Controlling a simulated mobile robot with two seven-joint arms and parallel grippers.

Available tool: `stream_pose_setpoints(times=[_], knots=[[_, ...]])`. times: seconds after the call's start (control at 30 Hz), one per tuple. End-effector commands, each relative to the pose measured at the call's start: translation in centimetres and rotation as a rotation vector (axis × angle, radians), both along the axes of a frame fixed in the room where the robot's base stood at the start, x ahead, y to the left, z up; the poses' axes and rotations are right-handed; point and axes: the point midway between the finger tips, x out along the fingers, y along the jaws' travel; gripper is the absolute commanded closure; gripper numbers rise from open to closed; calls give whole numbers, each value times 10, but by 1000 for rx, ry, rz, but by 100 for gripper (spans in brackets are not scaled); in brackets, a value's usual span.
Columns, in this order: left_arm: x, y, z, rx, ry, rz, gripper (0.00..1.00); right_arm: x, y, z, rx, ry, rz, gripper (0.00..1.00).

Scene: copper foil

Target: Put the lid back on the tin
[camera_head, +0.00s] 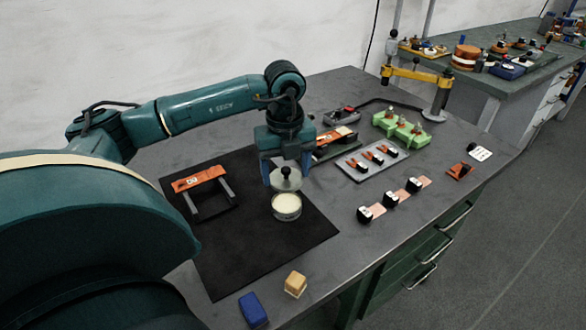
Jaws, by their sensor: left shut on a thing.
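The tin (287,208) is a short round container with pale contents, standing upright on the black mat (235,250). The lid (287,182) is a light grey disc with a dark round knob on top. My left gripper (284,174) comes down from above with its blue fingers shut on the lid's knob. The lid hangs roughly level just above the tin, and the tin's open top shows below it. I cannot tell exactly how well the two are lined up. My right gripper is not in view.
A dark frame with an orange bar (200,180) stands left on the mat. A wooden block (295,283) and a blue block (252,310) lie near the front edge. A grey tray (352,170), green fixtures (400,127) and several small black-and-white pieces (391,199) lie to the right.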

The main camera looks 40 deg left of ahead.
Motion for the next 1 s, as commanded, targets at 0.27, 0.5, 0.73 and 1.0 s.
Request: stream_pose_setpoints(times=[0.27, 0.5, 0.73, 1.0], knots=[[0, 0, -26, 1, 2, -1, 54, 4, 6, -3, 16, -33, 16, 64], [0, 0, -49, 1, 1, -2, 54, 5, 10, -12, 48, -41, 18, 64], [0, 0, -60, 0, 0, -2, 54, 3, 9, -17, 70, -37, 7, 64], [0, 0, -60, 0, 0, -2, 54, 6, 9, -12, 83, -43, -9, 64]])
